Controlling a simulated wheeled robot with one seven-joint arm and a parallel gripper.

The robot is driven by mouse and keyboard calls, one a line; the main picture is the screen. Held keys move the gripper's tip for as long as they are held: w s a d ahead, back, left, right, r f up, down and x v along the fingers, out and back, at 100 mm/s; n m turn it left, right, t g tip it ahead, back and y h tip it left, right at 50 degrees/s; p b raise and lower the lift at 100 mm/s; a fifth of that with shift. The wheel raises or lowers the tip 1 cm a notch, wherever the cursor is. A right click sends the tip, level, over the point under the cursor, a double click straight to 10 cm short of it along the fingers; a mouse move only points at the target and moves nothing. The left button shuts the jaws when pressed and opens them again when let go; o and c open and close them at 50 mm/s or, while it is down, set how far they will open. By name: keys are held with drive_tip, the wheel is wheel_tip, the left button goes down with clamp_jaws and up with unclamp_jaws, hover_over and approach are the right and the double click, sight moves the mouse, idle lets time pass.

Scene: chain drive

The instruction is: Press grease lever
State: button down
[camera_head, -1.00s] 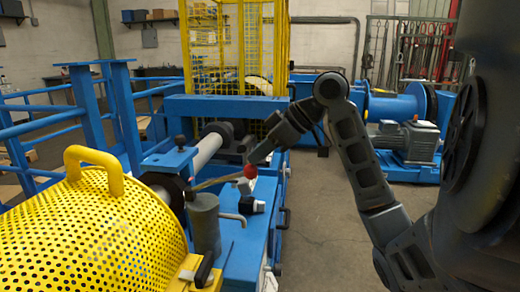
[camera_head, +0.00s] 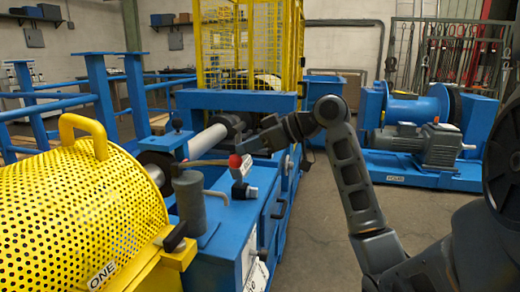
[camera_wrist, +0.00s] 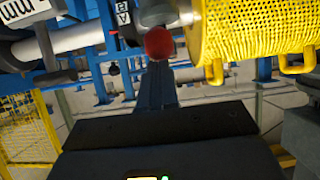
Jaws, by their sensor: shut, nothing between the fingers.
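The grease lever is a thin rod ending in a red ball knob (camera_head: 235,161), beside an upright grey cylinder (camera_head: 190,203) on the blue machine frame. My gripper (camera_head: 240,149) is shut and empty, with its tip at the top of the knob. In the wrist view the red knob (camera_wrist: 159,43) sits just beyond the tips of my shut fingers (camera_wrist: 156,80). I cannot tell whether they touch it. The grey cylinder shows partly at the top edge of the wrist view (camera_wrist: 158,12).
A yellow perforated guard (camera_head: 75,215) stands left of the cylinder. A small dark-and-white fitting (camera_head: 244,190) sits below the knob. A yellow mesh cage (camera_head: 250,50) stands behind. A blue winch with a grey motor (camera_head: 430,145) is at right. Grey floor between is clear.

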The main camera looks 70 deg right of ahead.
wheel_tip(320, 180, down, 2)
drive_tip(key=shift+s+f+b, duration=0.1)
drive_tip(key=shift+s+b, duration=0.05)
drive_tip(key=shift+b, duration=0.4)
drive_tip(key=shift+s+f+t+b, duration=0.2)
drive_tip(key=shift+f+t+b, duration=0.15)
drive_tip(key=shift+f+b, duration=0.3)
drive_tip(key=shift+s+f+t+b, duration=0.2)
drive_tip(key=shift+f+t+b, duration=0.15)
drive_tip(key=shift+f+b, duration=0.25)
drive_tip(key=shift+r, duration=0.1)
